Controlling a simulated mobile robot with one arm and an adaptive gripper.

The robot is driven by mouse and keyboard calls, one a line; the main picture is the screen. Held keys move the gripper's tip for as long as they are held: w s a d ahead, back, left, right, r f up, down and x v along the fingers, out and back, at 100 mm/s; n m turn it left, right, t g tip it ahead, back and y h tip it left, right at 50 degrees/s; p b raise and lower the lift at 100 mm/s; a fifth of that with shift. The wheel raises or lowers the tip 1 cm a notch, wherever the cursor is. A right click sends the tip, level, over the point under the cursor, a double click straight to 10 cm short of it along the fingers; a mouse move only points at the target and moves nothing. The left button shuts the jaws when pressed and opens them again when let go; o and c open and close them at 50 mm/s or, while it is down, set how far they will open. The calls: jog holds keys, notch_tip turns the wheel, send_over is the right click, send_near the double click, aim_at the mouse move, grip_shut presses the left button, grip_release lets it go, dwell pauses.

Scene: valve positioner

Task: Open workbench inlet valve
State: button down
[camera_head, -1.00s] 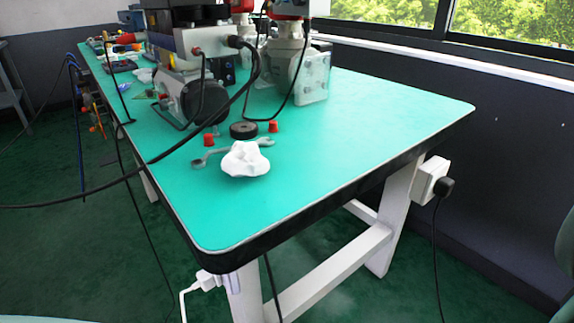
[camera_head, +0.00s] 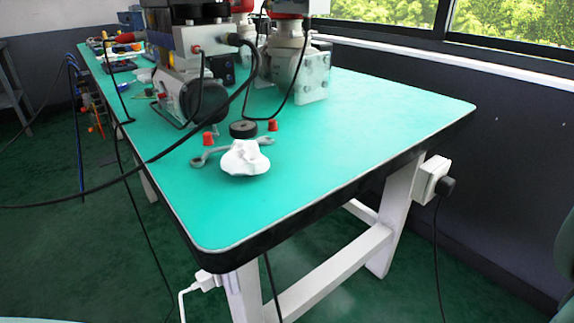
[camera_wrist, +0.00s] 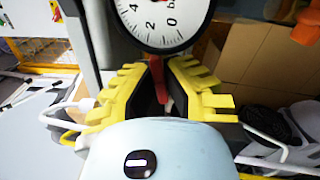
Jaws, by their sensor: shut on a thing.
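In the wrist view, my gripper (camera_wrist: 160,88) has yellow ridged fingers close together around a narrow red piece (camera_wrist: 164,80), which looks like the valve's lever. The fingers are shut on it. A round pressure gauge (camera_wrist: 162,18) with a white dial sits just above the fingers. How far the valve is turned cannot be told, since the fingers hide much of it. My gripper does not show in the head view.
In the head view, a green-topped workbench (camera_head: 350,165) carries valve positioner equipment (camera_head: 190,60) with black cables. A crumpled white thing (camera_head: 245,158), a wrench (camera_head: 207,156) and two red caps lie in front. The bench's right half is clear. In the wrist view, cardboard (camera_wrist: 255,60) stands at right.

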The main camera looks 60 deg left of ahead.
jog(key=shift+w+f+m+b, duration=0.1)
jog(key=shift+f+m+b, duration=0.15)
jog(key=shift+m+b, duration=0.6)
jog(key=shift+r+m+b, duration=0.15)
jog(key=shift+m+b, duration=0.25)
jog(key=shift+m, duration=0.15)
jog(key=c, duration=1.1)
grip_release()
jog(key=shift+r, duration=0.1)
jog(key=shift+o, duration=0.2)
